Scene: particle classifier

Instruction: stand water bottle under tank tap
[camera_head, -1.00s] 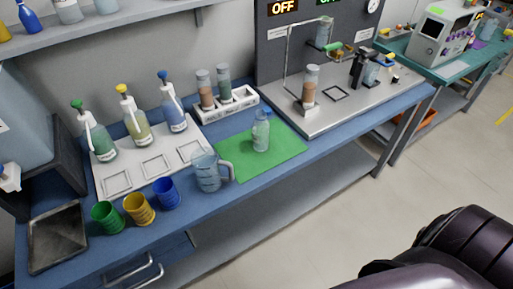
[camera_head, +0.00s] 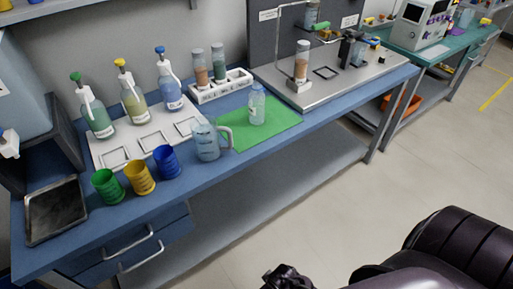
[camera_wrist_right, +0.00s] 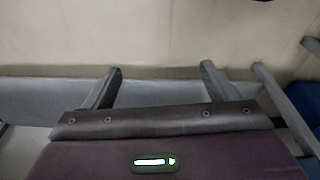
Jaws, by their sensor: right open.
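The water bottle (camera_head: 257,106), clear with a blue cap, stands upright on the green mat (camera_head: 282,121) in the head view. What looks like the tank (camera_head: 312,12) is at the top of the head view, cut off by the frame edge, with a small tap (camera_head: 323,34) below it. A square outline (camera_head: 325,73) is marked on the grey plate near the tap. My right gripper (camera_wrist_right: 160,66) is open and empty in the right wrist view, over the floor and a grey shelf, away from the bottle. My left gripper is not in view.
A measuring jug (camera_head: 207,143) stands just left of the mat. A column of brown material (camera_head: 301,62) stands on the grey plate (camera_head: 290,103). A white rack (camera_head: 222,88) holds two cylinders. Green, yellow and blue cups (camera_head: 167,162) line the front left.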

